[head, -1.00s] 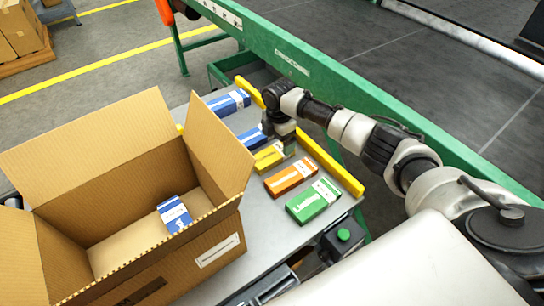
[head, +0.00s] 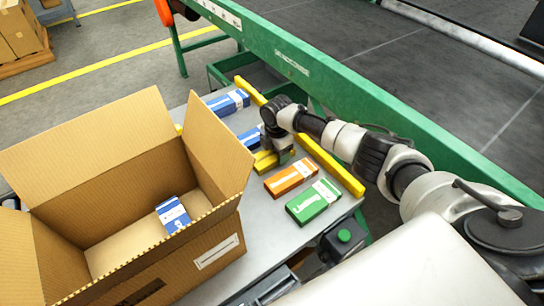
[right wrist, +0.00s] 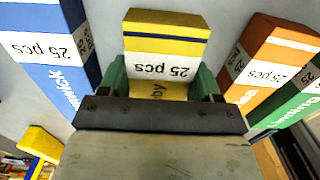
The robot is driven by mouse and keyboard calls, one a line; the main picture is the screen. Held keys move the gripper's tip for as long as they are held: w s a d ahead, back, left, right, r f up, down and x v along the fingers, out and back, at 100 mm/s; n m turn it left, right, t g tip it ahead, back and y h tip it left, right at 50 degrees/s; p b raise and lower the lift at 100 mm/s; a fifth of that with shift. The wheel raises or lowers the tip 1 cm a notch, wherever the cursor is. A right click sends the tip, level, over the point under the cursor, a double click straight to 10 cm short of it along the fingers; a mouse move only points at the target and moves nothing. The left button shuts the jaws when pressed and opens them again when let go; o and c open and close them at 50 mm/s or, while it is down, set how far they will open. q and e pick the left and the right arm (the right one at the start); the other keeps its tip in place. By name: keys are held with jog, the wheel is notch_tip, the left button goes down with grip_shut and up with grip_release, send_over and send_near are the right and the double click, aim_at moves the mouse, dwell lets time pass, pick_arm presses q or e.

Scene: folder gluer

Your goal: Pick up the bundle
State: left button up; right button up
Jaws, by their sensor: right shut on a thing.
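A yellow bundle (head: 264,164) with a white "25 pcs" band lies in the row of bundles on the grey table. In the head view my right gripper (head: 274,154) covers part of it from above. In the right wrist view the yellow bundle (right wrist: 165,42) sits between the green fingers of my right gripper (right wrist: 164,85), which is shut on it. I cannot tell whether it is clear of the table. My left gripper is not in view.
Blue bundles (head: 228,102) lie beyond the yellow one; an orange bundle (head: 290,179) and a green bundle (head: 314,202) lie nearer. An open carton (head: 215,225) with a blue bundle (head: 173,214) inside stands at the left. A yellow rail (head: 330,166) edges the table.

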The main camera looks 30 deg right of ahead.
jog(key=shift+c, duration=0.7)
jog(key=shift+r, duration=0.15)
